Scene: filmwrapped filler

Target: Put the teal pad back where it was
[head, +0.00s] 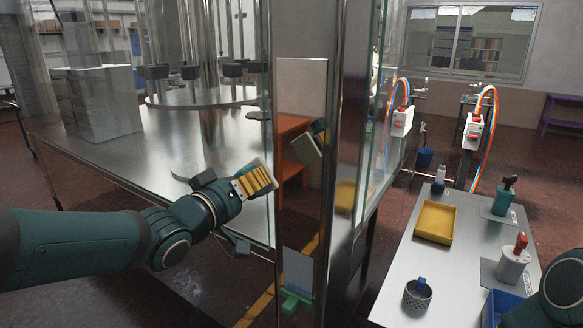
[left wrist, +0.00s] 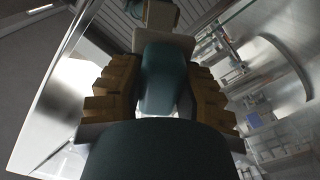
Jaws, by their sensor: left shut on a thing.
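My left gripper (head: 255,183), with yellow-brown ribbed fingers, is raised in front of the glass panel beside the metal post. In the left wrist view its fingers (left wrist: 163,95) are shut on the teal pad (left wrist: 163,72), which shows as a rounded teal body between them. A pale beige plate (left wrist: 204,47) lies just beyond the teal body. I cannot tell whether the plate touches the glass. My right gripper is out of view.
The metal post (head: 345,130) and glass stand close right of my left gripper. A pale panel (head: 298,268) with a green holder (head: 292,299) is low on them. The right bench (head: 400,270) carries a yellow tray (head: 434,221), a mesh cup (head: 417,295) and bottles (head: 513,260).

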